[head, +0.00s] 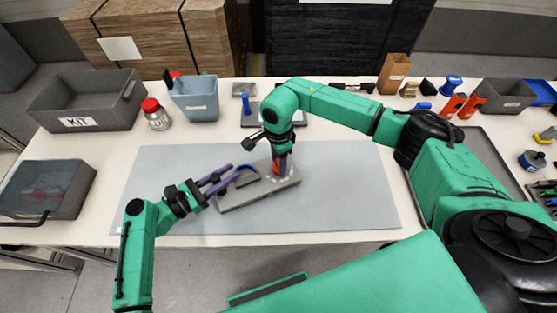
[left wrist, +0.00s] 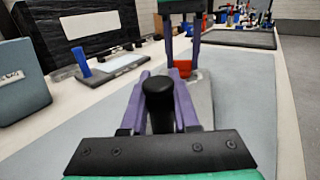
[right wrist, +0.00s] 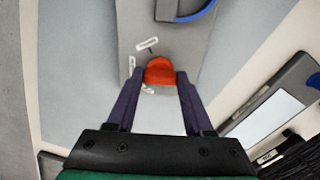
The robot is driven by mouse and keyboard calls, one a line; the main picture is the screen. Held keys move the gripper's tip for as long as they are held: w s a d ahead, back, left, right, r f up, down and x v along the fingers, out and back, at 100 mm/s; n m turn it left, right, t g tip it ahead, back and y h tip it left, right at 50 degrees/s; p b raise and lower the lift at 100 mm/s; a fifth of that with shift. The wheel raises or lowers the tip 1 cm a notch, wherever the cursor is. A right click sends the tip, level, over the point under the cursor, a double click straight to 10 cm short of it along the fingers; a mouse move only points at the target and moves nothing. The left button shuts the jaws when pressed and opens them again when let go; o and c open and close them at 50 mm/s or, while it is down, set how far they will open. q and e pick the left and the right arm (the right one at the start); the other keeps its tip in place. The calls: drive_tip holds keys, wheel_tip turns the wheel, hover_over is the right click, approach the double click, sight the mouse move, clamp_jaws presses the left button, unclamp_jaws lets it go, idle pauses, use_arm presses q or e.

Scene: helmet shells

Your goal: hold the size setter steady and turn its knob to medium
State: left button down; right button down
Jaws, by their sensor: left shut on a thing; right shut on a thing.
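The size setter (head: 258,194) is a long grey plate lying at a slant on the mat, with a red knob (head: 277,168) near its right end. The right wrist view shows the red knob (right wrist: 159,70) with small white labels around it; the labels are too small to read, and I cannot tell where the knob points. My right gripper (head: 281,160) comes down from above and is shut on the red knob. My left gripper (head: 226,177) is at the plate's left end, its purple fingers on either side of a black upright grip (left wrist: 158,95), shut on it.
A grey block with a blue arc (head: 246,170) sits on the plate between my grippers. The grey mat (head: 340,200) is clear around the setter. A kit bin (head: 85,100), a lidded jar (head: 155,115) and a blue-grey bin (head: 195,100) stand behind left. Several small items stand back right.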

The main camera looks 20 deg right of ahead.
drive_tip(key=shift+c, duration=1.4)
unclamp_jaws()
wheel_tip(320, 180, up, 12)
use_arm(q)
drive_tip(key=c, duration=0.6)
unclamp_jaws()
